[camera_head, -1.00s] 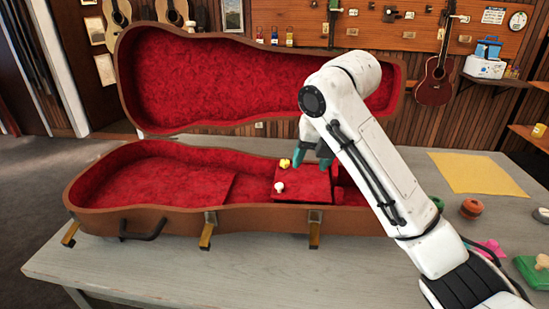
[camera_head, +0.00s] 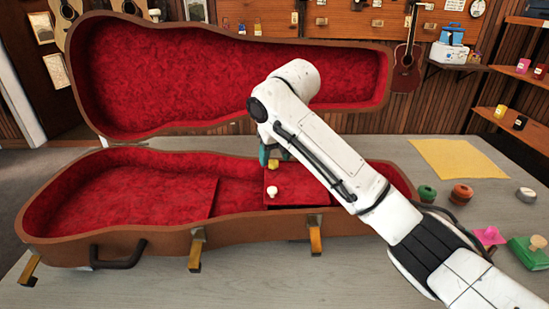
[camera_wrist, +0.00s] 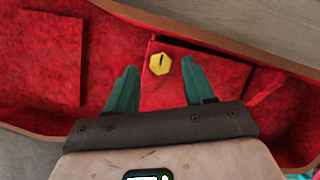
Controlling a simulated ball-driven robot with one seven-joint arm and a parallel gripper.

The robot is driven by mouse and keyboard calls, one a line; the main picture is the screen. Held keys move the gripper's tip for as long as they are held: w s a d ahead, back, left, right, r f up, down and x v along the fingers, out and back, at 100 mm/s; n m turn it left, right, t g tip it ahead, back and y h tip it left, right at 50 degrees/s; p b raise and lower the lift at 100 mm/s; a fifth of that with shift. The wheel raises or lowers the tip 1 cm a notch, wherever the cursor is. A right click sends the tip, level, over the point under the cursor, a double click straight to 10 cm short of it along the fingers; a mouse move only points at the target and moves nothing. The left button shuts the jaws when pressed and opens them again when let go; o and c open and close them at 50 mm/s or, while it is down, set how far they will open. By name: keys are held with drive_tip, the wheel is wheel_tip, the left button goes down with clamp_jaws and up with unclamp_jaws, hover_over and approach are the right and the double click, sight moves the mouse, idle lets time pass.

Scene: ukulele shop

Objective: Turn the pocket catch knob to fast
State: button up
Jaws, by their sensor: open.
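The pocket catch knob (camera_wrist: 160,64) is a yellow hexagon with a dark slot mark in the wrist view. It sits on the red pocket lid inside the open case, near the lid's edge. It also shows in the head view (camera_head: 273,165), partly beside my gripper. A white knob (camera_head: 272,191) stands on the same red lid (camera_head: 298,195), nearer the front. My gripper (camera_wrist: 158,90) is open, with its teal fingers apart on either side below the yellow knob and nothing between them. In the head view my arm hides most of the gripper.
The brown case (camera_head: 160,243) with red lining lies open on the grey table (camera_head: 330,272), its lid raised behind. Brass latches (camera_head: 315,235) hang along the front. Round items (camera_head: 461,194), a yellow sheet (camera_head: 458,165) and a green block (camera_head: 530,252) lie to the right.

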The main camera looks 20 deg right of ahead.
drive_tip(key=shift+w+f, duration=0.25)
drive_tip(key=shift+f, duration=0.45)
drive_tip(key=shift+c, duration=0.3)
clamp_jaws()
